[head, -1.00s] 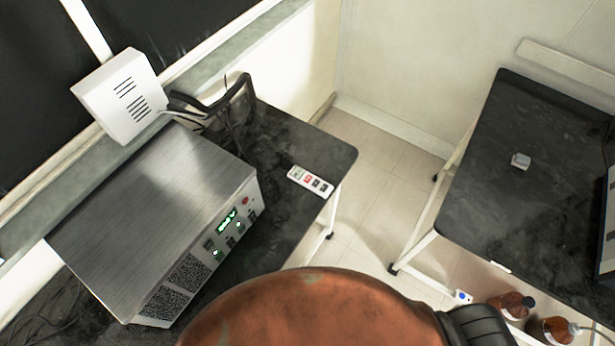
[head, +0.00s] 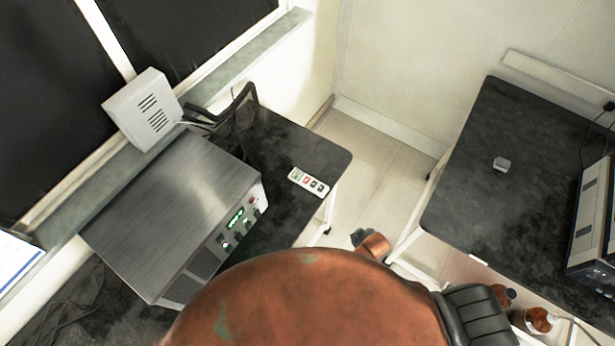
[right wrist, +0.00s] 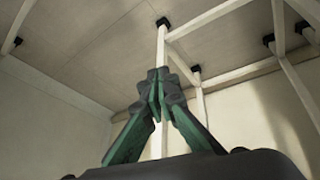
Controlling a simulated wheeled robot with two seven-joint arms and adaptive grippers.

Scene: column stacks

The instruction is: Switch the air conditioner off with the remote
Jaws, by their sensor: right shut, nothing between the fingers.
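A white remote (head: 309,182) with a red button and dark buttons lies flat on the black bench (head: 285,147), near its right edge. No air conditioner can be identified for sure in these views. My right gripper (head: 358,237) shows small and dark beside the bench's right side, below and right of the remote and apart from it. In the right wrist view the right gripper's fingers (right wrist: 158,80) meet at the tips, shut and empty, with white table legs behind them. My left gripper is not in view.
A metal instrument (head: 170,210) with green displays stands left of the remote. A white slotted box (head: 144,110) is behind it. A second black table (head: 490,190) bears a small grey block (head: 502,164). Brown bottles (head: 538,320) stand lower right. Open floor (head: 375,150) separates the tables.

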